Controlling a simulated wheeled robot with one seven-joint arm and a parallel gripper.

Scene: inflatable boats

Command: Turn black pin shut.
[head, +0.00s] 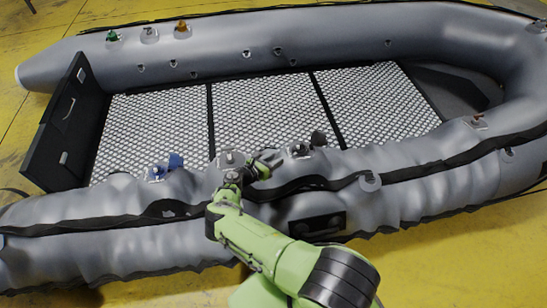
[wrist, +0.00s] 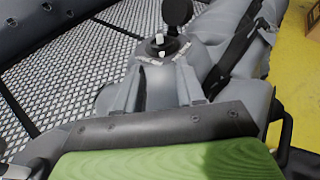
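The valve with the black cap (head: 318,138) sits on the near grey tube, just right of my gripper (head: 270,160) in the head view. In the wrist view its round black cap (wrist: 178,12) stands raised on the far side of the valve (wrist: 163,45). A small pale-topped pin shows in the valve's middle; whether it is turned open or shut I cannot tell. My gripper (wrist: 165,80) points at this valve from the near side, its two grey fingers apart with nothing seen between them. The fingertips look short of the pin.
A valve with a blue cap (head: 175,160) and a grey valve (head: 230,157) stand left of my gripper on the near tube. Green (head: 112,37) and orange (head: 182,29) valves are on the far tube. A black strap (wrist: 240,45) runs right of the valve.

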